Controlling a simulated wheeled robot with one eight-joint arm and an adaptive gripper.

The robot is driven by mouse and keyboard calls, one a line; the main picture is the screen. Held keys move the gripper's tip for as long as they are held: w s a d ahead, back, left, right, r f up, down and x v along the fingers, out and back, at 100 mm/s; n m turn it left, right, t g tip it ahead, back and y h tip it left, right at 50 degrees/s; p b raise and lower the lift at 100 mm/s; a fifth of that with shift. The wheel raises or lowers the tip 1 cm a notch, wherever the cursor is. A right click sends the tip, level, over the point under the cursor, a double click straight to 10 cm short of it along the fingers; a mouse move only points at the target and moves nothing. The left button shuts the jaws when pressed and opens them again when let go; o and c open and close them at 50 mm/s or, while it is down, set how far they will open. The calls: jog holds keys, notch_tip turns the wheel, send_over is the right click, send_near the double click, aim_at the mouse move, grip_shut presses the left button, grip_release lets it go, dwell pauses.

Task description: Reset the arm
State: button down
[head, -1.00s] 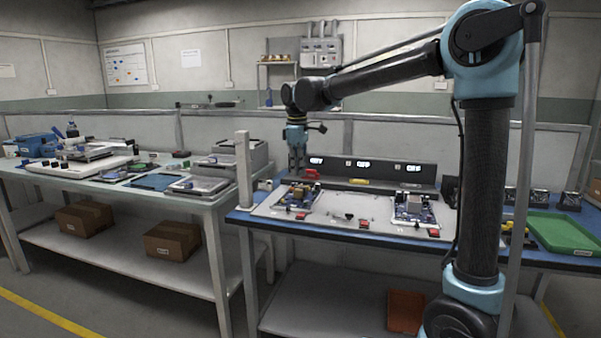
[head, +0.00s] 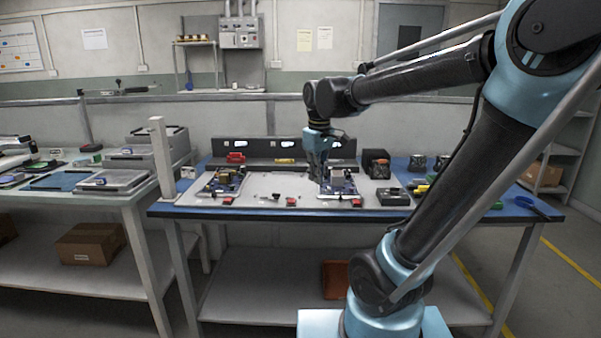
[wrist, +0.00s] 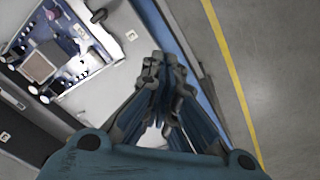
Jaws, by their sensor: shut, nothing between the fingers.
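My gripper (head: 318,178) hangs pointing down over the right part of the workbench in the head view, in front of the right circuit board (head: 341,184). In the wrist view my gripper (wrist: 160,62) shows its fingers drawn together at the tips with nothing between them. The circuit board (wrist: 42,66) lies to the upper left of the fingers there, apart from them. My arm reaches in from the right side of the head view, bent at the elbow.
The blue-edged workbench (head: 240,212) also carries a left circuit board (head: 225,182), red clips and a dark box (head: 393,196). A white post (head: 161,155) stands at its left end. A second table (head: 110,195) with grey cases is further left. Open floor lies to the right.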

jog(key=s+d+f+m, duration=0.8)
jog(key=s+d+f, duration=0.6)
jog(key=s+f, duration=0.1)
jog(key=shift+s+f+t, duration=0.15)
jog(key=shift+f+t, duration=0.25)
jog(key=shift+d, duration=0.1)
jog(key=shift+w+f, duration=0.2)
jog(key=shift+w, duration=0.25)
jog(key=shift+d, duration=0.1)
